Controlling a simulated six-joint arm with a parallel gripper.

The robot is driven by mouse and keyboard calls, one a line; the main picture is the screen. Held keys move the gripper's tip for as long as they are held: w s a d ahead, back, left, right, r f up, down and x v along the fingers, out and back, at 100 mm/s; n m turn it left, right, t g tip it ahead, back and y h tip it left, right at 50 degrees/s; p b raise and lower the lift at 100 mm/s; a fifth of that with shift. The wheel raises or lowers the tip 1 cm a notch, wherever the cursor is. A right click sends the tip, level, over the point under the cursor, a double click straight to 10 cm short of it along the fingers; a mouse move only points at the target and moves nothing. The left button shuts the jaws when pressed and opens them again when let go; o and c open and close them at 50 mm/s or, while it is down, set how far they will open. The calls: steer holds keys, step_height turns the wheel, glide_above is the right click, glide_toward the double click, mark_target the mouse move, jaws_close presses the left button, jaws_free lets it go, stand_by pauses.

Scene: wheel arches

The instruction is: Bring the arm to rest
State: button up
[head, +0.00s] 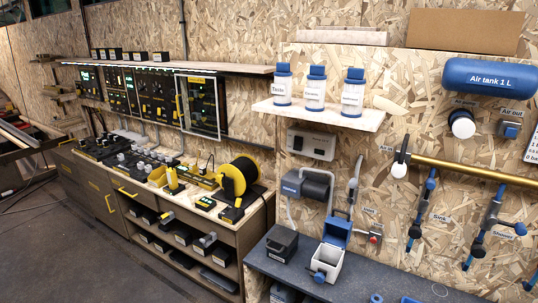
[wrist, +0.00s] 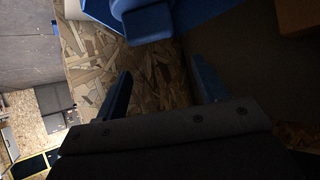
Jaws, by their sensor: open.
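My gripper (wrist: 165,85) shows in the wrist view, with its two dark blue fingers apart and a gap between them. I see nothing held between the fingers; chipboard and dark surfaces show behind them. The dark grey gripper body fills the bottom of that view. A blue rounded part (wrist: 148,20) stands beyond the fingers at the top; I cannot tell what it is. I cannot make out my arm or gripper in the head view.
A shelf (head: 318,114) with three bottles, a blue air tank (head: 489,76) and a brass pipe (head: 470,172) are on the chipboard wall. A cluttered workbench (head: 240,219) stands left.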

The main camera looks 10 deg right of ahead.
steer(key=shift+r, duration=0.15)
steer(key=shift+a+r, duration=0.1)
steer(key=shift+r, duration=0.1)
steer(key=v, duration=1.2)
steer(key=x, duration=1.1)
steer(key=shift+f, duration=0.15)
steer(key=shift+d+f, duration=0.5)
steer(key=shift+d, duration=0.05)
step_height(320, 180, up, 4)
steer(key=shift+r, duration=0.1)
steer(key=a, duration=1.7)
steer(key=s+d+r+m+g, duration=0.1)
steer(key=s+d+r, duration=0.2)
steer(key=r, duration=0.6)
steer(key=shift+s+d+m+g, duration=0.2)
steer(key=shift+s+m+g, duration=0.2)
steer(key=shift+s, duration=0.15)
steer(key=shift+f, duration=0.1)
